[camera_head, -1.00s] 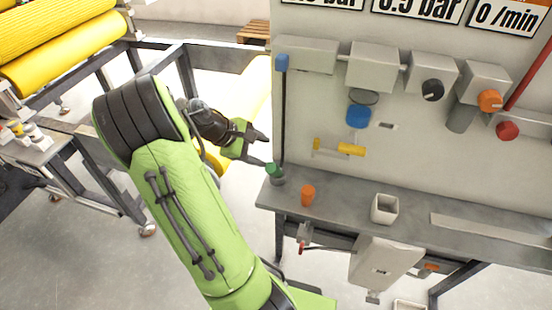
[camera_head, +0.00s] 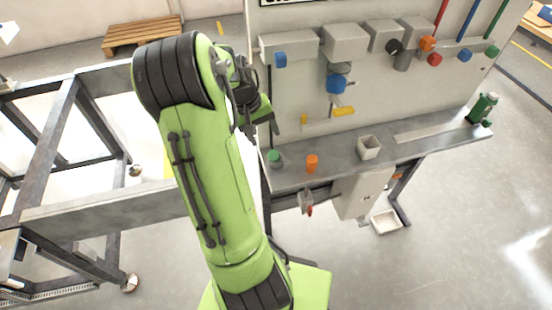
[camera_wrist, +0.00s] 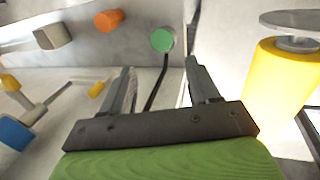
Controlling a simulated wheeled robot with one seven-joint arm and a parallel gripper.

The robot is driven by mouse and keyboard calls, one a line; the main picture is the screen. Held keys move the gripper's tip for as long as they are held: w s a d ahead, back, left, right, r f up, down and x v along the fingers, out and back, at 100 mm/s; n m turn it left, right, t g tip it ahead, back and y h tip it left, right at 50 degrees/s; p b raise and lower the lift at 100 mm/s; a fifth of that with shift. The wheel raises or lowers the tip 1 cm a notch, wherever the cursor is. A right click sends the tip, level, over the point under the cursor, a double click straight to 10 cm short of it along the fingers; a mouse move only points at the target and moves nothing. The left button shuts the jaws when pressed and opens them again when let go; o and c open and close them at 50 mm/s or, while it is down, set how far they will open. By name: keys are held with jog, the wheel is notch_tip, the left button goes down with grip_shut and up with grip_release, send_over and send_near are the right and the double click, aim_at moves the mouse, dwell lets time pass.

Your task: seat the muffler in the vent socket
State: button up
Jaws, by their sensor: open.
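I cannot tell for certain which part is the muffler or which is the vent socket. A small green-topped cylinder (camera_head: 275,156) stands at the left end of the grey shelf. An orange cylinder (camera_head: 312,163) stands to its right. In the wrist view the green top (camera_wrist: 163,40) lies beyond and between my fingertips, and the orange cylinder (camera_wrist: 110,20) is to its left. My gripper (camera_wrist: 160,72) is open, with nothing between its fingers. In the head view my gripper (camera_head: 263,126) is at the panel's left edge, above the green cylinder and partly hidden by my arm.
A square pale cup (camera_head: 369,147) and a green bottle (camera_head: 484,107) stand on the shelf (camera_head: 340,160). A yellow roller (camera_wrist: 280,85) is close at right in the wrist view.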

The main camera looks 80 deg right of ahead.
aim_at(272, 153)
jog(key=b+x, duration=0.1)
jog(key=x, duration=0.9)
jog(key=shift+w+f, duration=0.1)
jog(key=shift+c, duration=0.4)
grip_shut()
